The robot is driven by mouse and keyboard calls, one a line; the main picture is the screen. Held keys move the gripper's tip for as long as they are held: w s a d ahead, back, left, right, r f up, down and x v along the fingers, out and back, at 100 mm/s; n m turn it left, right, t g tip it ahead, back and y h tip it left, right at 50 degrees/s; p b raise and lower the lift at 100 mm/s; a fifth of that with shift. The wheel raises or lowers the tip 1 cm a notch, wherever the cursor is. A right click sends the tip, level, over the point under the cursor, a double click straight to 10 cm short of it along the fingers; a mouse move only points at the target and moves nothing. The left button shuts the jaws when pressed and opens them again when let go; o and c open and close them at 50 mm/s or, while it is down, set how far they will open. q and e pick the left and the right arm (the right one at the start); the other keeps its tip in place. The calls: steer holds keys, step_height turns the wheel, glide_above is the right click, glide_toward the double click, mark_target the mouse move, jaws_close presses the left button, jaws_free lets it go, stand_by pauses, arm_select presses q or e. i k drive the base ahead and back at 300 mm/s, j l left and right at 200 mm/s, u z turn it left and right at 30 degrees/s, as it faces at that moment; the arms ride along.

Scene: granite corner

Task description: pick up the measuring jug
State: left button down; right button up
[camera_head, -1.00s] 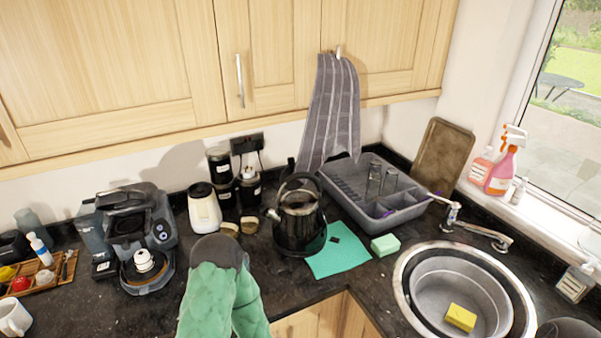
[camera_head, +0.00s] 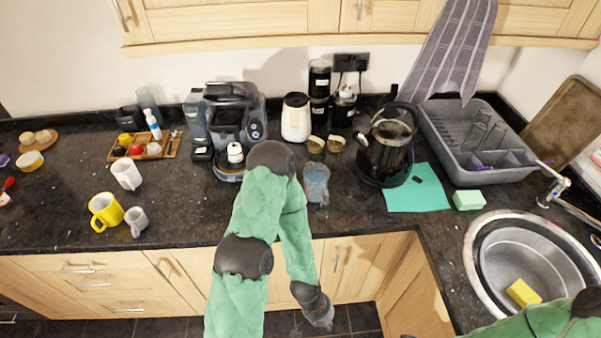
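A translucent grey-blue vessel that looks like the measuring jug (camera_head: 316,184) stands upright on the dark worktop, just right of my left forearm and left of the black kettle (camera_head: 386,150). My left arm comes in from below, bends at the dark elbow and runs back down. My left gripper (camera_head: 321,318) hangs low in front of the cabinet doors, below the worktop edge and apart from the jug. It is small and dark, so its finger opening is unclear. Part of my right arm shows at the bottom right; its gripper is out of view.
A coffee machine (camera_head: 232,120), a cream canister (camera_head: 296,118) and two small pots stand behind the jug. A teal cloth (camera_head: 418,190) lies right, near the dish rack (camera_head: 470,150) and sink. Yellow (camera_head: 105,211) and white mugs stand left. The worktop before the jug is clear.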

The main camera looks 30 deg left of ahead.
mark_target(317, 175)
steer(key=u, duration=0.95)
